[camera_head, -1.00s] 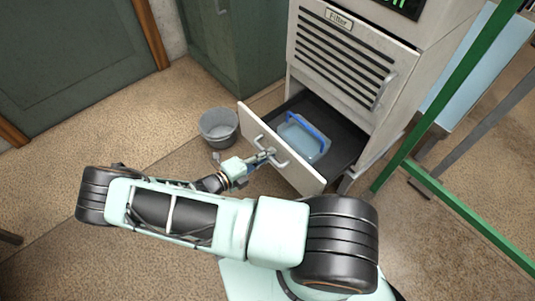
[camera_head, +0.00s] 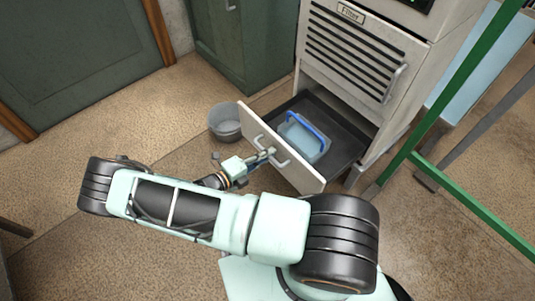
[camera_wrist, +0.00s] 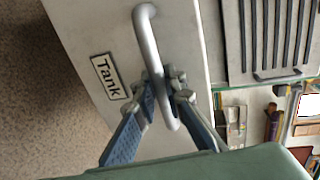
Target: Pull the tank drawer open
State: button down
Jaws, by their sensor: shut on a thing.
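The tank drawer (camera_head: 294,171) is pulled out from the lower part of the white machine, with its dark interior showing. Inside it sits a clear bluish container with a blue handle (camera_head: 303,138). The drawer front has a "Tank" label (camera_wrist: 108,77) and a grey bar handle (camera_wrist: 149,45). My gripper (camera_head: 268,153) is at the drawer handle. In the wrist view my gripper (camera_wrist: 168,97) has its two fingers closed around the handle bar, near one end of it.
A grey bucket (camera_head: 225,122) stands on the floor left of the drawer. A dark green cabinet (camera_head: 243,45) is behind it. A green metal frame (camera_head: 455,200) stands to the right. The vented filter panel (camera_head: 350,55) is above the drawer.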

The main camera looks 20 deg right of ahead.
jog(key=shift+d, duration=0.1)
jog(key=c, duration=2)
grip_release()
jog(key=v, duration=1.2)
